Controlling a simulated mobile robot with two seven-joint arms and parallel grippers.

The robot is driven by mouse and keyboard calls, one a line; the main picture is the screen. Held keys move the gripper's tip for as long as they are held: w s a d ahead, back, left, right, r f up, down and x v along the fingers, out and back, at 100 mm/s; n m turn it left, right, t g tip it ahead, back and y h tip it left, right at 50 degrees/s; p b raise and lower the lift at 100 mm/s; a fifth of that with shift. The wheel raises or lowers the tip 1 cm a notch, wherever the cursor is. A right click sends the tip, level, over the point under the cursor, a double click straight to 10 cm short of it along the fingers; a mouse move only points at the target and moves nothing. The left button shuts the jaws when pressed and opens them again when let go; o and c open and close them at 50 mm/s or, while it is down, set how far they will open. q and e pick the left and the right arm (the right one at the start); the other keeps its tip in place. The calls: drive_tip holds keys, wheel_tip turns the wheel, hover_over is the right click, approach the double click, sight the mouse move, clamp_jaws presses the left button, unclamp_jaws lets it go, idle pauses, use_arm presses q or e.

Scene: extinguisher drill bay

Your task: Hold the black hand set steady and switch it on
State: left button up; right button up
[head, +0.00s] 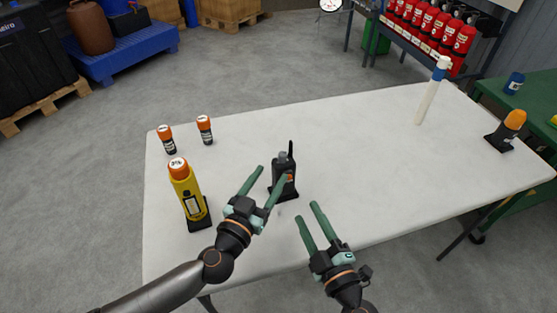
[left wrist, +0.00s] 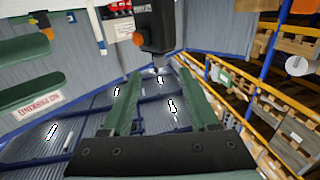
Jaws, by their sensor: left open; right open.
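The black hand set (head: 281,165) stands upright in a black base (head: 289,196) on the white table (head: 350,150), its thin antenna pointing up. A small orange mark shows on its front. My left gripper (head: 272,173) is open, with one finger left of the hand set and the other overlapping its front in the head view; I cannot tell whether they touch. In the left wrist view a black body with an orange knob, seemingly the hand set (left wrist: 158,30), shows beyond the open, empty fingers (left wrist: 160,85). My right gripper (head: 307,211) is open and empty, nearer the table's front edge.
A yellow device with an orange cap (head: 185,188) stands left of my left gripper. Two small orange-capped bottles (head: 166,140) (head: 204,130) stand behind it. A white stick with a blue end (head: 430,97) and an orange-topped item (head: 511,124) are at the right.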

sight(284, 154)
use_arm(q)
drive_tip(key=x, duration=1.1)
drive_tip(key=shift+s, duration=0.1)
clamp_jaws()
idle(1.0)
use_arm(e)
clamp_jaws()
idle(1.7)
